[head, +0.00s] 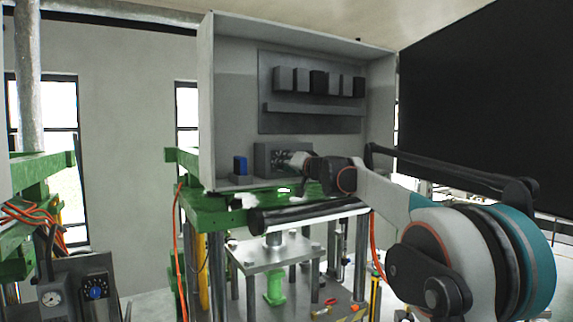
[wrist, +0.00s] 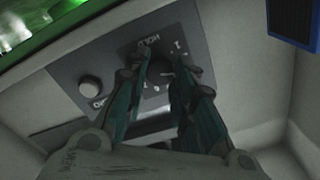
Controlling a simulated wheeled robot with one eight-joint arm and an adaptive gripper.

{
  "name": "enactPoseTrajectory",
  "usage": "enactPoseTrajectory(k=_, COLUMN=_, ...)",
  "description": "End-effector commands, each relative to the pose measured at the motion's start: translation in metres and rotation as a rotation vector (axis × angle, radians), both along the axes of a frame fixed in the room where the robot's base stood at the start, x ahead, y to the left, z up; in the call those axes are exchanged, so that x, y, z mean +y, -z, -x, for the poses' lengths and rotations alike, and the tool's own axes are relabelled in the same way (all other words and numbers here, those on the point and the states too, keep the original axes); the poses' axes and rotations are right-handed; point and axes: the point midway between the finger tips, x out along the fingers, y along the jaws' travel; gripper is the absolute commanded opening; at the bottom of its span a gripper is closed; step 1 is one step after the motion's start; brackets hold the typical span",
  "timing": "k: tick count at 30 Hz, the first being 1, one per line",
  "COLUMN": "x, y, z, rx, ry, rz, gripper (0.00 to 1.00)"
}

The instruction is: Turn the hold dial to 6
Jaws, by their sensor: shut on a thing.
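The hold dial (wrist: 160,72) is a dark round knob on a grey control panel (wrist: 110,58) in the wrist view. The word HOLD shows upside down beside it, with a few light marks around its edge. My gripper (wrist: 161,78) is shut on the dial, one finger on each side. The fingers hide much of the dial and its scale, so I cannot read its setting. In the head view my gripper (head: 302,161) reaches from the right to the front of the small grey control box (head: 264,155); the dial is hidden there.
A light round knob (wrist: 90,87) sits on the same panel, left of my fingers. A blue block (head: 240,165) stands left of the control box. The open grey cabinet (head: 205,100) walls in the space. A green frame (head: 215,207) lies below.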

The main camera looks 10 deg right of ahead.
Motion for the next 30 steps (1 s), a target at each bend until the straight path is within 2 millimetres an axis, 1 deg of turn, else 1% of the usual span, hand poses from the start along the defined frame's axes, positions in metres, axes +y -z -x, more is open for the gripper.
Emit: enactPoseTrajectory(k=30, x=-0.0005, y=0.0004, z=-0.0001, rx=0.297, ry=0.001, rz=-0.917, gripper=0.0)
